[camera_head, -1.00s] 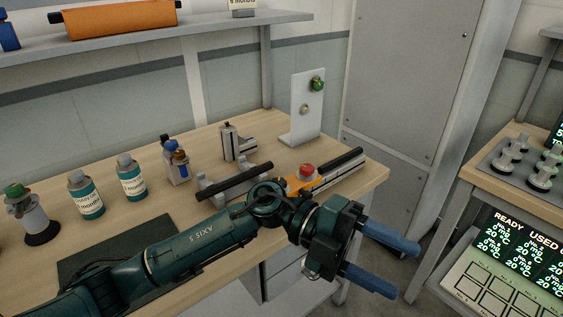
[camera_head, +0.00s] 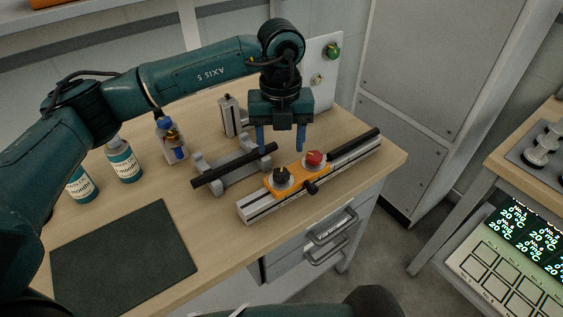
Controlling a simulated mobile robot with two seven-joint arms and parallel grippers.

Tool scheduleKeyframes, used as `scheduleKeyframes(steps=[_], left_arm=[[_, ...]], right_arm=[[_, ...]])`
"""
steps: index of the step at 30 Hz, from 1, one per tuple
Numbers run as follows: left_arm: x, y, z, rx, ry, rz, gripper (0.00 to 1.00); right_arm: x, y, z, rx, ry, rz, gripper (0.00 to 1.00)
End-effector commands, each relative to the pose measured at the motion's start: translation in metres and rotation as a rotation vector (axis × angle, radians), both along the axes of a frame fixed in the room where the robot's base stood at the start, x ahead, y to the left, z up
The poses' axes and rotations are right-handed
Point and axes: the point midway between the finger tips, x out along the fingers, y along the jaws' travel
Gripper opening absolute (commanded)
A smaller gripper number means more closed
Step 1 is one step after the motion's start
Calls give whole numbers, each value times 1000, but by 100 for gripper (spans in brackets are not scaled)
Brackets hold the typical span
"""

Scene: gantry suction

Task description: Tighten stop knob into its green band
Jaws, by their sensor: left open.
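An orange carriage (camera_head: 296,178) sits on a pale slotted rail (camera_head: 260,207) on the wooden bench. On its top are a round grey dial with a black knob (camera_head: 282,175) and a red knob (camera_head: 314,158). Another black knob (camera_head: 311,187) sticks out of its front side. Which of these is the stop knob I cannot tell, and no green band can be made out on them. My left gripper (camera_head: 281,143) is open and empty, its blue fingers pointing down above and behind the carriage. My right gripper is not in view.
A black bar (camera_head: 233,166) lies in grey cradles behind the rail. A small upright fixture (camera_head: 233,116) and bottles (camera_head: 124,162) stand further back and left. A dark mat (camera_head: 125,258) lies at front left. A white panel (camera_head: 324,60) carries a green button (camera_head: 334,53).

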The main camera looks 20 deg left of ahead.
Motion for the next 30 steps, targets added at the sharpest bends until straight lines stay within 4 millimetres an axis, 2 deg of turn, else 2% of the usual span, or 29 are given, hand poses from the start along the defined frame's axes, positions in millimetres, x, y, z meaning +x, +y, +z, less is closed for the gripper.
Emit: scheduleKeyframes(steps=[6, 12, 16, 24, 30], left_arm=[[-1, 0, -45, -1, 4, -2, 57], [0, -1, -70, -3, 1, -2, 57], [-1, -1, -78, -3, 1, -3, 57], [0, -1, -79, -3, 0, -3, 57], [0, -1, -79, -3, 0, -3, 42]], right_arm=[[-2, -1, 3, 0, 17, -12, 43], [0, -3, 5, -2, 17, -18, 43], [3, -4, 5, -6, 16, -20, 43], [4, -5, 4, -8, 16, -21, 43], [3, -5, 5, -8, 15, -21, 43]])
